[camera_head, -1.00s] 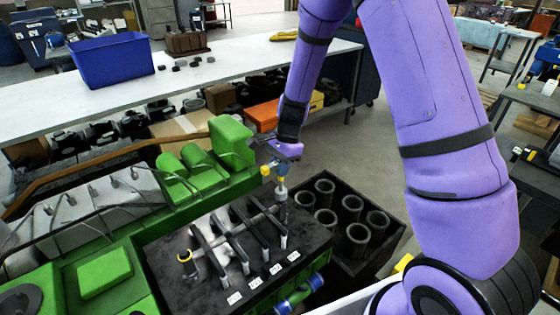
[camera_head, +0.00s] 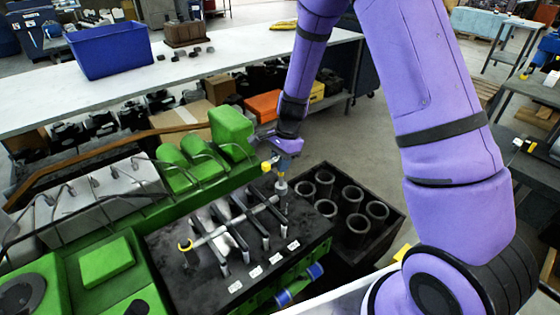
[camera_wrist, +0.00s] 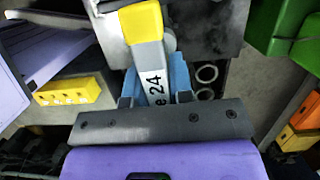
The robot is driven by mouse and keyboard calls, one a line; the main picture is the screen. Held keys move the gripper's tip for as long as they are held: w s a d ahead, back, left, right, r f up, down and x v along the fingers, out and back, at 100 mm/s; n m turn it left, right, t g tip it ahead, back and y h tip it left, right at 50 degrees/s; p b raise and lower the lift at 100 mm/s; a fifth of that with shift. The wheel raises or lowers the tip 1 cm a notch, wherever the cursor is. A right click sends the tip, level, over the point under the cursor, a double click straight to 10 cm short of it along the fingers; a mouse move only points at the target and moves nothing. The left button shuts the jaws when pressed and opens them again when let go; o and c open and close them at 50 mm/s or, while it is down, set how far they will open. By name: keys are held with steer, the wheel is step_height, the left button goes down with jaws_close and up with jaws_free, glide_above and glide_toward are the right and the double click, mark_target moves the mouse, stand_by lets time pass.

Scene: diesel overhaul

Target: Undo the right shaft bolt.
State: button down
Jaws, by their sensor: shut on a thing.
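My gripper (camera_head: 283,152) is shut on a grey tool (camera_wrist: 155,72) with a yellow end, marked "e 24", between its blue fingers (camera_wrist: 180,82). In the head view the tool (camera_head: 281,184) points down at the right end of the grey shaft (camera_head: 235,223). The right shaft bolt is hidden under the tool's lower end; I cannot tell whether the two touch.
A dark crate (camera_head: 392,232) with several ring-shaped cylinders stands right of the engine, close to the tool. Green covers (camera_head: 231,130) rise behind the shaft. A white bench (camera_head: 220,62) with a blue bin (camera_head: 110,50) is at the back.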

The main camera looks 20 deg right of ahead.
steer(key=n+g, duration=0.1)
steer(key=n, duration=0.5)
steer(key=shift+h, duration=0.4)
steer(key=n, duration=0.3)
steer(key=shift+d+n+g+h, duration=0.1)
steer(key=shift+n+g+h, duration=0.2)
steer(key=shift+n+h, duration=0.1)
steer(key=n+h, duration=0.1)
steer(key=n, duration=0.3)
steer(key=shift+w+r, duration=0.1)
steer(key=n+h, duration=0.1)
steer(key=n, duration=0.3)
steer(key=shift+d, duration=0.1)
steer(key=n, duration=0.3)
steer(key=shift+n+h, duration=0.3)
steer(key=shift+h, duration=0.1)
steer(key=n+t, duration=0.1)
steer(key=n, duration=0.3)
steer(key=shift+d+h, duration=0.1)
steer(key=shift+h, duration=0.2)
steer(key=n+t, duration=0.1)
steer(key=n, duration=0.3)
steer(key=shift+d+r, duration=0.1)
steer(key=n, duration=0.3)
steer(key=shift+t, duration=0.4)
